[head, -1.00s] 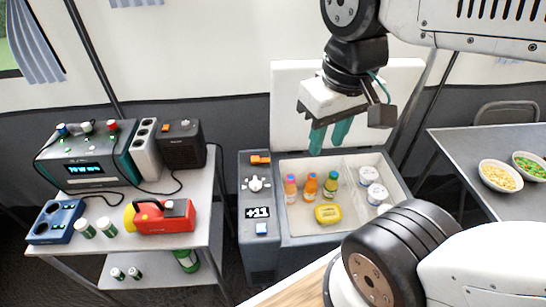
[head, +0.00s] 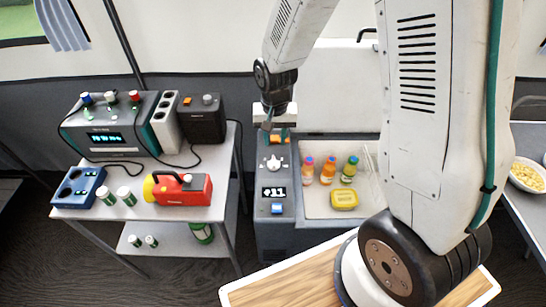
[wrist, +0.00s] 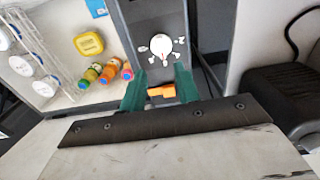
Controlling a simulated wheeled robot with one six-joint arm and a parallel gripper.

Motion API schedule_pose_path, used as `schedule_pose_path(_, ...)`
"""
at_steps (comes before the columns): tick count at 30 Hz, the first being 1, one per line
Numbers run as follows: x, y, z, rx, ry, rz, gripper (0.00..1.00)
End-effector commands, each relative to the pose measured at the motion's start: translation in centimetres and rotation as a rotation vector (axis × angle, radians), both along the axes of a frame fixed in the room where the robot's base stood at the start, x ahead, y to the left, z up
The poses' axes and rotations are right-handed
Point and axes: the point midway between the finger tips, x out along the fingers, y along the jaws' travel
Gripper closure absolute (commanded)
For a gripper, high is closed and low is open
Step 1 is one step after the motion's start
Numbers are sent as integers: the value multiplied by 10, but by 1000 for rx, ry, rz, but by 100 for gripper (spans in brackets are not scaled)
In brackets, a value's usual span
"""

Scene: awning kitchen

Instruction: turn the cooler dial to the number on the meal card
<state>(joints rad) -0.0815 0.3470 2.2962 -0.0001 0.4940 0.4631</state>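The cooler's control panel shows a white dial (head: 273,163) with lobes, above a dark display (head: 274,193) that reads about "+11". In the wrist view the dial (wrist: 160,46) lies ahead of the fingertips, apart from them. My gripper (head: 275,124) is above the far end of the panel. Its two green fingers (wrist: 159,86) are apart and empty, with the orange switch (wrist: 161,91) showing between them. I cannot make out a meal card. A small blue and white piece (wrist: 97,8) at the wrist view's top edge is unreadable.
The open cooler (head: 325,216) holds bottles (head: 328,171) and a yellow tub (head: 344,199) beside the panel. A blue button (head: 277,208) sits below the display. A cart (head: 145,211) with devices and a red-yellow torch (head: 178,189) stands left. A wooden board (head: 290,290) lies in front.

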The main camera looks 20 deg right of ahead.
Motion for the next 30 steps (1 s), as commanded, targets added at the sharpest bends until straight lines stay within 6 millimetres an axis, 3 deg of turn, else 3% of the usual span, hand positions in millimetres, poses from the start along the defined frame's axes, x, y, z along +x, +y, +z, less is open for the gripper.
schedule_pose_path(18,2,2,-83,-1,7,-11,68)
schedule_pose_path(30,3,2,-91,0,4,-12,68)
